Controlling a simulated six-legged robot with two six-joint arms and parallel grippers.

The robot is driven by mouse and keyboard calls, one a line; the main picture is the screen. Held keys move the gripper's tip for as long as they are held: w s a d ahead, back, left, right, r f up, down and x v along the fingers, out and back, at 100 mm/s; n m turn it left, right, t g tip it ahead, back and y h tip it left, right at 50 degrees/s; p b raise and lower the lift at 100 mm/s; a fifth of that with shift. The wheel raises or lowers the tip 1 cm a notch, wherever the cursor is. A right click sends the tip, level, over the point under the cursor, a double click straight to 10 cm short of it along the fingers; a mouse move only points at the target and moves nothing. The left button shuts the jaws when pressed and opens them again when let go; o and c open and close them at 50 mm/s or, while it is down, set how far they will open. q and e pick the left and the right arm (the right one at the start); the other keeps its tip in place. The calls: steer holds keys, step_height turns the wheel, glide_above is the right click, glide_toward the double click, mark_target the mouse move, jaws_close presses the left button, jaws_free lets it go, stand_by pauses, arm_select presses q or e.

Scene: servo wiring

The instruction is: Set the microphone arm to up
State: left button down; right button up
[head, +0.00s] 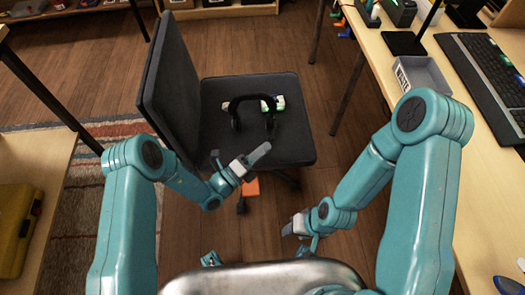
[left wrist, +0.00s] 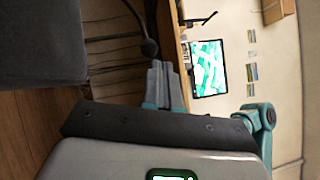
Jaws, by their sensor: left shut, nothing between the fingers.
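A dark headset (head: 252,103) rests on the seat of a grey office chair (head: 295,140), with a green and white item beside it. I cannot make out its microphone arm in the head view. In the left wrist view a thin curved dark rod with a rounded end (left wrist: 149,47) shows just beyond the fingertips; I cannot tell whether it is the microphone arm. My left gripper (head: 262,151) is shut and empty, near the seat's front edge, below the headset in the picture. It also shows in the left wrist view (left wrist: 157,66). My right gripper (head: 288,229) is low, apart from the chair.
A desk on the right holds a grey tray (head: 420,76) and a black keyboard (head: 485,80). A yellow case (head: 16,228) is at the left edge. The chair backrest (head: 172,90) rises left of the headset. A lit monitor (left wrist: 209,68) shows in the left wrist view.

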arm_select(q)
steer(key=w+r+n+g+y+p, duration=0.1)
steer(key=w+r+n+y+p, duration=0.2)
steer(key=w+r+n+p, duration=0.1)
step_height(320, 180, up, 3)
steer(key=shift+w+f+g+p, duration=0.1)
steer(key=shift+w+g+p, duration=0.2)
steer(key=shift+w+p, duration=0.75)
steer(key=shift+s+d, duration=0.1)
steer(key=shift+s, duration=0.15)
